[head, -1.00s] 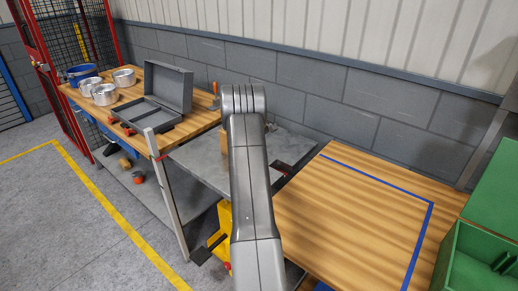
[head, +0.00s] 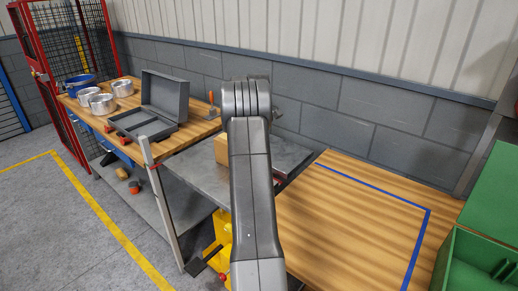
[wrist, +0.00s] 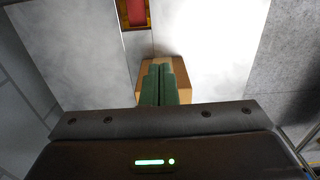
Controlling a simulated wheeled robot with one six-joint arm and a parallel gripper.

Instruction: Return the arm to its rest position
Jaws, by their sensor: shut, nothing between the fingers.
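My arm (head: 252,180) stands upright in the middle of the head view and hides my gripper there. In the wrist view my gripper (wrist: 158,85) shows as two green fingers pressed together, with nothing between them. Beyond the fingertips is a tan block or box (wrist: 177,66) on a grey surface. The gap between the fingers and the box cannot be judged. A tan box (head: 221,150) also shows partly behind my arm in the head view, on the grey metal table.
At right a wooden table (head: 345,215) with blue tape is clear, beside a green crate (head: 470,262). A wall is behind.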

